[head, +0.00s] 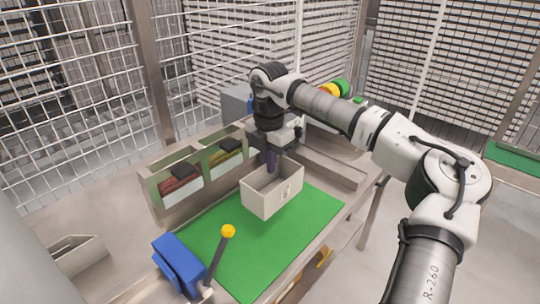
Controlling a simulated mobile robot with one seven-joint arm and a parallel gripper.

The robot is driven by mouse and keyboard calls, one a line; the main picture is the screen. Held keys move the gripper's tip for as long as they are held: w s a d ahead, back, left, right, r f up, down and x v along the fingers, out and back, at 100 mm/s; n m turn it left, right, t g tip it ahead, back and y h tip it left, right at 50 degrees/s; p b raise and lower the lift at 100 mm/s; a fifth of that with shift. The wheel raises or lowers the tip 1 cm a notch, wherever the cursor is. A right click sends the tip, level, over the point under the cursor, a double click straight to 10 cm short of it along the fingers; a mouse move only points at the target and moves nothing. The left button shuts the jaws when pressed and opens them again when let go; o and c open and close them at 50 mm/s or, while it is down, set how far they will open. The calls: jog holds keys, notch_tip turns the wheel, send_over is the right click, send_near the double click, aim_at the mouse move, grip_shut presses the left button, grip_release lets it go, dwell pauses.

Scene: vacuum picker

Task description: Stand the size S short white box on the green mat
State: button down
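A short, open-topped white box (281,199) is upright over the far part of the green mat (240,250), with a small dark mark on its front. I cannot tell whether its base touches the mat or hangs just above it. My gripper (271,166) points down at the box's far side, its dark fingers reaching to the opening. The fingertips are partly hidden by the box, and I cannot tell whether they grip its wall.
Two bins with dark-topped red and yellow contents (180,183) stand behind the mat at left. A blue block (178,264) and a yellow-knobbed lever (227,231) stand at the mat's near-left edge. Another open light box (76,257) is at far left. The mat's near part is clear.

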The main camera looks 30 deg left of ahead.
aim_at(269, 178)
jog(key=shift+f+b, duration=3.2)
jog(key=shift+f, duration=1.85)
jog(key=shift+f+b, duration=0.35)
jog(key=c, duration=1.3)
grip_release()
jog(key=shift+r, duration=0.2)
jog(key=shift+r+p, duration=2.05)
jog(key=shift+r, duration=1.35)
jog(key=shift+s+f, duration=0.1)
